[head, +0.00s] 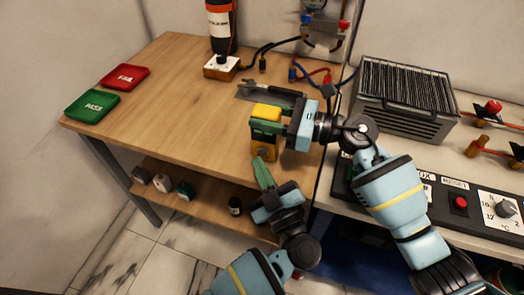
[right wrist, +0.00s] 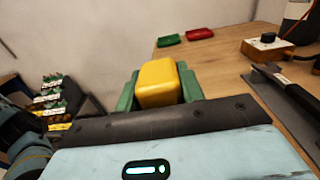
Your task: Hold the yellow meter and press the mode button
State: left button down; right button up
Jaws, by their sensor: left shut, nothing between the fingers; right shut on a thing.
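The yellow meter (head: 265,146) is near the front edge of the wooden table, gripped by my right gripper (head: 267,128). In the right wrist view the meter's yellow top (right wrist: 158,83) shows between the green fingers of my right gripper (right wrist: 158,92). My left gripper (head: 263,172) is shut and empty, its green fingertips pointing up just below the meter's lower part. I cannot tell whether they touch it. The mode button cannot be made out in either view. The right fingers cover the middle of the meter in the head view.
A green PASS tray (head: 92,106) and a red FAIL tray (head: 125,77) lie at the table's left. A grey ribbed box (head: 405,98) stands on the right bench.

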pick_arm(q)
jog(key=shift+w, duration=0.1)
jog(key=shift+w+d, duration=0.1)
jog(key=shift+w, duration=0.2)
jog(key=shift+w, duration=0.25)
dwell(0.6)
jog(key=shift+w+d, duration=0.1)
jog(key=shift+w, duration=0.05)
dwell(0.4)
jog(key=shift+s+f, duration=0.1)
jog(key=shift+s, duration=0.35)
jog(key=shift+s+a, duration=0.2)
